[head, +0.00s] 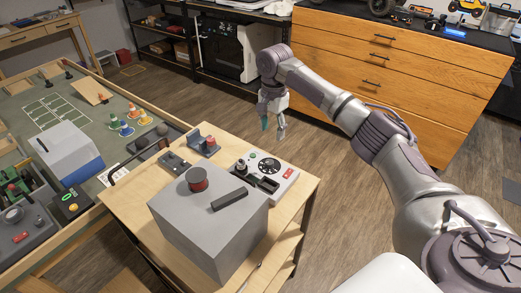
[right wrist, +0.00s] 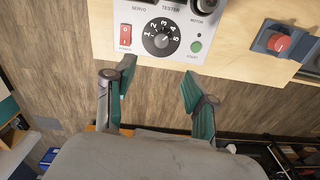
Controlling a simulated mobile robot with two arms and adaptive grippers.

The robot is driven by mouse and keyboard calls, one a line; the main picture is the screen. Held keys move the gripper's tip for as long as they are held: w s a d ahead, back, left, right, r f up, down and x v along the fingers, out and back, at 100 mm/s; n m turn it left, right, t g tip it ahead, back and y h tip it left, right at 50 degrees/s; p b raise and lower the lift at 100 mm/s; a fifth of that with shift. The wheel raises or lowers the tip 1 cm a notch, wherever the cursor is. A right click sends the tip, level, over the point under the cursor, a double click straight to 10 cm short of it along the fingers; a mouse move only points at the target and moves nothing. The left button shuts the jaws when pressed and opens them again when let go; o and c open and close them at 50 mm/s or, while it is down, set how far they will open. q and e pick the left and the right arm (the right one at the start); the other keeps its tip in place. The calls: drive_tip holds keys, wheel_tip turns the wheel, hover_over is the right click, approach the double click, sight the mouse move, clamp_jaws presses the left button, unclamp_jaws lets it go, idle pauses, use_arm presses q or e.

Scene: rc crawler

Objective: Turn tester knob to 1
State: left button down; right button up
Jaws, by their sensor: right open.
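I cannot clearly tell which number the knob points to. A red power switch (right wrist: 125,36) is left of the knob and a green start button (right wrist: 196,47) right of it. My right gripper (head: 273,126) is open and empty beyond the table's far edge, apart from the knob. My left gripper is not in view.
Wooden drawers (head: 400,75) stand at the back right. Open floor lies between table and drawers.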

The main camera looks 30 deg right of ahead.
drive_tip(key=p, duration=0.2)
hover_over(270, 162)
wheel_tip(270, 162, down, 7)
drive_tip(key=shift+s+r, duration=0.1)
drive_tip(key=shift+s, duration=0.05)
drive_tip(key=f, duration=0.5)
drive_tip(key=shift+w+f, duration=0.15)
drive_tip(key=shift+w, duration=0.1)
drive_tip(key=shift+f, duration=0.35)
drive_tip(key=shift+c, duration=0.3)
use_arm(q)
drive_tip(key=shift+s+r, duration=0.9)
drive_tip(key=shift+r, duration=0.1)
use_arm(e)
clamp_jaws()
